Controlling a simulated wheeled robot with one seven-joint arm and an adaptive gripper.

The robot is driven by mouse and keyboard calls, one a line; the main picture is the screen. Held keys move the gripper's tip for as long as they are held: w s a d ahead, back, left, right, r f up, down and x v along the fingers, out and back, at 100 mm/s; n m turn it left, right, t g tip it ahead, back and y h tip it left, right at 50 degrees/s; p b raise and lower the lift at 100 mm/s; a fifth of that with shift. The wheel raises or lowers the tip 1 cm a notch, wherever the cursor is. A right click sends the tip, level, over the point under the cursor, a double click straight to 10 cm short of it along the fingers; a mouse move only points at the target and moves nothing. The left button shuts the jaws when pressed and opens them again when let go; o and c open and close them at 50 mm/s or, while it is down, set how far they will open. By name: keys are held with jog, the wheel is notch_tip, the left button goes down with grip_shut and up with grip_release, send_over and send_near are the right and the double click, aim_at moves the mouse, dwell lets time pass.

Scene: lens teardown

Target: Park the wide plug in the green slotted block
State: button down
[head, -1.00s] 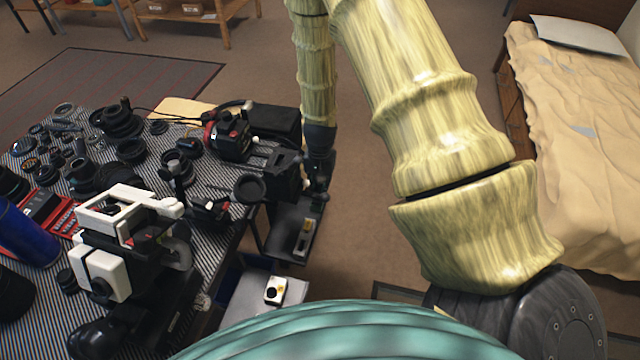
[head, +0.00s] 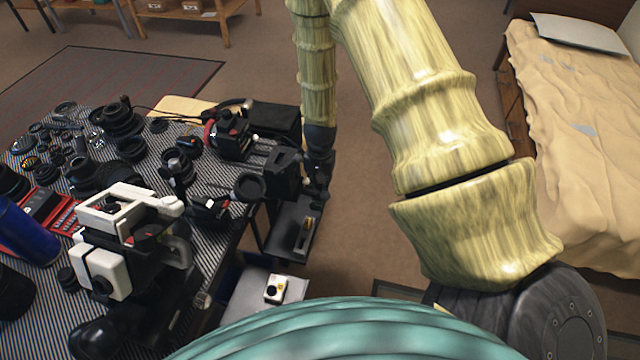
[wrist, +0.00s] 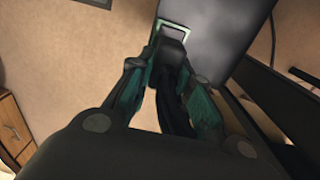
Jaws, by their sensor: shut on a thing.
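My gripper (wrist: 158,72) has dark teal fingers, shut on a dark blocky piece (wrist: 172,48), which seems to be the wide plug. The fingers hide part of it. Just beyond the plug in the wrist view is a green rim (wrist: 186,24), likely the green slotted block; the plug overlaps it. I cannot tell whether the plug is above the slot or in it. In the head view my gripper (head: 319,184) is small and dark, over the far end of a dark shelf (head: 283,248) beside the table. The plug and green block cannot be made out there.
The striped table (head: 225,255) is crowded with lens parts, a white-and-black device (head: 105,265) and a red-and-black device (head: 232,132). A grey lower surface (head: 245,300) holds a small white box (head: 275,289). A bed (head: 580,150) stands right; floor between is open.

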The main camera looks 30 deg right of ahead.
jog(key=c, duration=1.2)
grip_release()
notch_tip(320, 180, up, 12)
